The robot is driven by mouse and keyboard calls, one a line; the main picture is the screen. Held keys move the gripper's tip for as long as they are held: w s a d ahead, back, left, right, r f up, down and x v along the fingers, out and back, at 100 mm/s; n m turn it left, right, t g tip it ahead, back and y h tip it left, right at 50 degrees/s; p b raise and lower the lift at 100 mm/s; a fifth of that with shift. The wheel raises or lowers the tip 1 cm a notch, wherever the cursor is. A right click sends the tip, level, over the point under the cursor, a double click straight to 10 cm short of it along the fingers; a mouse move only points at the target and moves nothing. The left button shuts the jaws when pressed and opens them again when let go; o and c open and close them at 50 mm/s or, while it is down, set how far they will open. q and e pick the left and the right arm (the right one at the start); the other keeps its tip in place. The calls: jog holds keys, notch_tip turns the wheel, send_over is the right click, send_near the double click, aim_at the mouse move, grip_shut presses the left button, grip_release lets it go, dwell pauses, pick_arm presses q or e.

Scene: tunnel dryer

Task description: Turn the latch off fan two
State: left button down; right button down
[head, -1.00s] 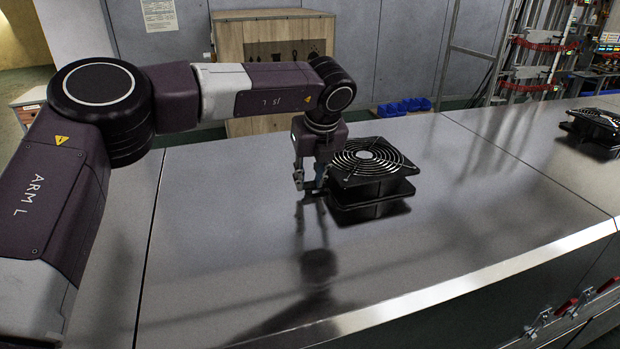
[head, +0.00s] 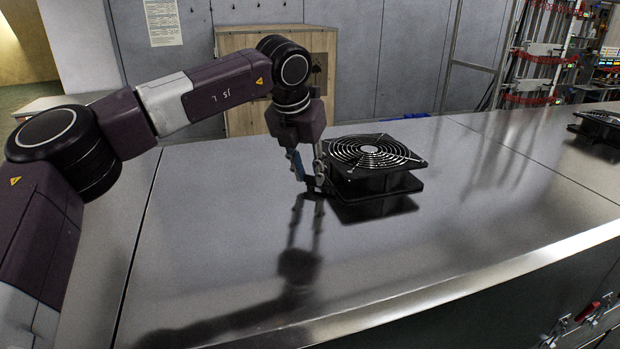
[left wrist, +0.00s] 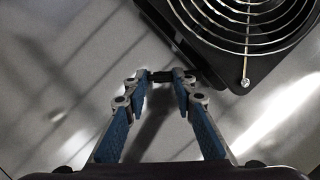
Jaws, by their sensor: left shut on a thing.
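A black fan (head: 372,180) with a round wire guard sits on the steel top of the dryer. My left gripper (head: 311,188) points down at the fan's left side, close to the steel top. The left wrist view shows the corner of the fan (left wrist: 262,66) at the upper right. There my left gripper (left wrist: 165,76) is shut on a small dark piece, which looks like the latch (left wrist: 161,76), beside the fan's base. The latch is mostly hidden by the fingers in the head view. My right gripper is not in view.
Another fan (head: 598,124) stands at the far right on the same top. Red-handled clamps (head: 588,311) are on the front side at the lower right. A wooden crate (head: 232,42) stands behind. The top in front of the fan is clear.

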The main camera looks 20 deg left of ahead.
pick_arm(q)
jog(key=shift+a+m+h, duration=0.15)
jog(key=shift+m+h, duration=0.15)
jog(key=shift+m, duration=0.6)
jog(key=m+h+p, duration=0.1)
jog(key=m+p, duration=0.1)
jog(key=shift+a+r+m+g, duration=0.1)
jog(key=shift+m+g, duration=0.3)
jog(key=m+g+h+p, duration=0.1)
jog(key=m+p, duration=0.2)
jog(key=shift+w+a+m, duration=0.1)
jog(key=shift+w+m, duration=0.05)
jog(key=shift+m, duration=0.15)
jog(key=shift+m+p, duration=0.65)
jog(key=shift+m, duration=0.15)
jog(key=c, duration=1.9)
grip_release()
jog(key=shift+w, duration=0.1)
